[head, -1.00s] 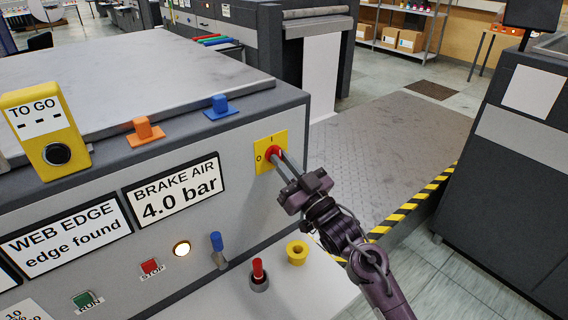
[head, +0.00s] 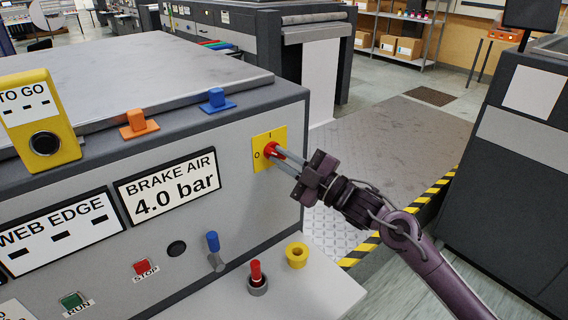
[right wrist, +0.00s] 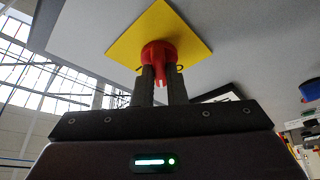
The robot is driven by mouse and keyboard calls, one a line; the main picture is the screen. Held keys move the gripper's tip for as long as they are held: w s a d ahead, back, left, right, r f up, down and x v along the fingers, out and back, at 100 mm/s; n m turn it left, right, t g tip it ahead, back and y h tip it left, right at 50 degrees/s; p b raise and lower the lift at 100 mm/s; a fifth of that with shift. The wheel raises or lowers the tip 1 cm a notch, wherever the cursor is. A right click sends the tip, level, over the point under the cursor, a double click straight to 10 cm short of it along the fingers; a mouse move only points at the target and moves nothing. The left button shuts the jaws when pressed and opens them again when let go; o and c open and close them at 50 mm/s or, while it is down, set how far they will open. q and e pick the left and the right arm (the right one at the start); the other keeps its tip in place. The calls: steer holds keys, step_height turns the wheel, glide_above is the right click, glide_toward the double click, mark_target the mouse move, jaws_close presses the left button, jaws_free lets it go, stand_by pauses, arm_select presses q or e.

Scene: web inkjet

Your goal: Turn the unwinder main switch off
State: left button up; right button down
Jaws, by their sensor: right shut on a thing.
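The main switch is a red knob (head: 270,149) on a yellow plate (head: 279,137) at the right end of the grey machine's front panel. The plate is marked I at the top and O at the left. My right gripper (head: 279,157) is shut on the red knob. In the right wrist view, both dark fingers (right wrist: 161,82) flank the grip of the red knob (right wrist: 159,52), in front of the yellow plate (right wrist: 185,30). The fingers partly hide the knob, so its exact pointing direction is hard to tell. My left gripper is out of view.
The BRAKE AIR display (head: 168,187) reads 4.0 bar; the WEB EDGE display (head: 62,232) shows dashes. A round lamp (head: 177,249) is dark. A blue lever (head: 214,250), red plug (head: 257,276) and yellow ring (head: 297,254) stand below the switch. Striped edging (head: 408,214) borders the floor plate.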

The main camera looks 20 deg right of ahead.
steer(key=n+g+b, duration=0.1)
steer(key=n+g, duration=0.1)
steer(key=n, duration=0.3)
steer(key=shift+b, duration=0.35)
steer(key=shift+n+g+h+b, duration=0.3)
steer(key=shift+n+g+b, duration=0.25)
steer(key=shift+n, duration=1.05)
steer(key=c, duration=1.5)
jaws_free()
steer(key=shift+r, duration=0.1)
steer(key=shift+o, duration=0.2)
steer(key=shift+d, duration=0.1)
steer(key=shift+s+d, duration=0.2)
steer(key=shift+s, duration=0.05)
steer(key=b+v, duration=0.2)
steer(key=v, duration=0.5)
steer(key=shift+b, duration=0.35)
